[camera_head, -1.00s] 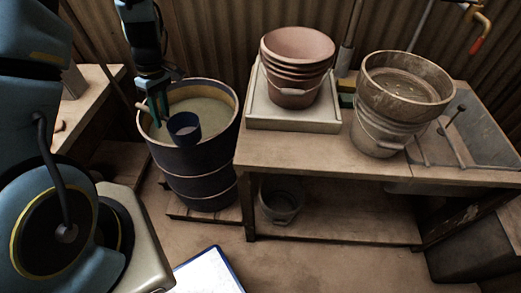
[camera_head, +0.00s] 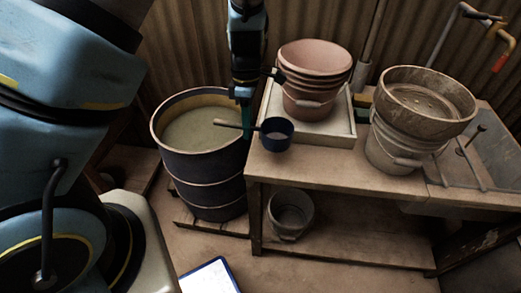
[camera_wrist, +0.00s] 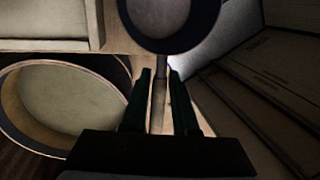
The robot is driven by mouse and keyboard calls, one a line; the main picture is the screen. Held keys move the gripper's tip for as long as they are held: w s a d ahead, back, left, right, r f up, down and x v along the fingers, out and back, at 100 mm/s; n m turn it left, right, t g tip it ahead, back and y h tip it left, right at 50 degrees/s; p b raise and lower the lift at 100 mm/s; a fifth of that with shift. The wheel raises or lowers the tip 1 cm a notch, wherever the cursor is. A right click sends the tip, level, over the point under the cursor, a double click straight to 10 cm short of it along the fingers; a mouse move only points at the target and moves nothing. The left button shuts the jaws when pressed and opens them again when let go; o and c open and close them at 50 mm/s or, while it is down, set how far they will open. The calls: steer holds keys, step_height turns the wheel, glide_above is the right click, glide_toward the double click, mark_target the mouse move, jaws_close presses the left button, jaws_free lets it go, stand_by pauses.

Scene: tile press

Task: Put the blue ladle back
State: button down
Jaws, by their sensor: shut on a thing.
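The blue ladle (camera_head: 277,134) has a dark blue cup and a thin brown handle that reaches left from it. My gripper (camera_head: 244,122) points down and is shut on the ladle's handle. It holds the ladle at the left end of the wooden bench, with the cup over the bench's left edge. In the wrist view the cup (camera_wrist: 170,22) is at the top, and the handle runs down between the fingers (camera_wrist: 160,88). Whether the cup touches the bench top cannot be told.
A dark barrel (camera_head: 205,165) of cloudy liquid stands left of the bench (camera_head: 330,165). Stacked pink buckets (camera_head: 312,75) stand in a pale tray (camera_head: 335,130) behind the ladle. A brown basin (camera_head: 425,95) sits on a bucket further right. A grey bucket (camera_head: 290,212) stands below.

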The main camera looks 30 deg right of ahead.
mark_target(218, 120)
steer(key=shift+f+p, duration=0.45)
steer(key=shift+f, duration=3.15)
steer(key=shift+f, duration=0.15)
